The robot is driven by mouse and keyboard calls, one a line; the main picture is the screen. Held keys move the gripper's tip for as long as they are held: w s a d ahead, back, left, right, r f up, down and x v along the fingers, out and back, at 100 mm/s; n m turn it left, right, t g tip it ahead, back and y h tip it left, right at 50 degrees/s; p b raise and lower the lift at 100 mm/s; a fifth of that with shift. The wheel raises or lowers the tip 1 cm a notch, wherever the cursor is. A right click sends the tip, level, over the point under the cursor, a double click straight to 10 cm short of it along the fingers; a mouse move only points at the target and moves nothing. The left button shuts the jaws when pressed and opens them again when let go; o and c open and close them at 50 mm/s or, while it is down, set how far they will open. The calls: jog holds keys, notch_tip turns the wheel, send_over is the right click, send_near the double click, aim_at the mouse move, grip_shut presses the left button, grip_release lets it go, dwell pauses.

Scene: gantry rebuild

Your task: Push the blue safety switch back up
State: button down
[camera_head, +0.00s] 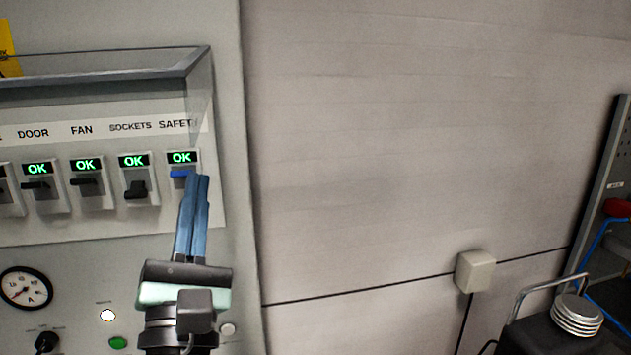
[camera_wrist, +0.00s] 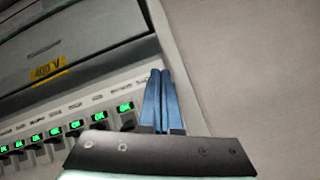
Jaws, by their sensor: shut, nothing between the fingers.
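The blue safety switch (camera_head: 180,174) is at the right end of the row, under the SAFETY label. Its display (camera_head: 181,157) reads a green OK. The visible part of its lever sits high, just under the display. My gripper (camera_head: 199,180) is shut and empty, with its blue fingertips right beside the lever's right end and partly over the switch body. I cannot tell whether they touch it. In the wrist view my gripper (camera_wrist: 160,75) points up past the right side of the last OK display (camera_wrist: 125,107); the blue lever is hidden there.
Neighbouring switches SOCKETS (camera_head: 136,190), FAN (camera_head: 84,182) and DOOR (camera_head: 37,185) also show OK; the SOCKETS lever sits lower than the others. A raised clear cover (camera_head: 200,95) hangs above the row. The wall to the right is open, with a small grey box (camera_head: 475,271).

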jog(key=s+d+r+m+t+h+b, duration=0.1)
jog(key=s+d+r+m, duration=0.4)
jog(key=m, duration=1.1)
jog(key=s+d+r+m+t+h+b, duration=0.1)
jog(key=s+d+r+m+h+b, duration=0.2)
jog(key=s+d+m, duration=0.4)
jog(key=d+r+m+b, duration=0.1)
jog(key=d+m+b, duration=0.1)
jog(key=m, duration=0.7)
jog(key=shift+s+d+r, duration=0.35)
jog(key=shift+d, duration=0.4)
jog(key=shift+r, duration=0.15)
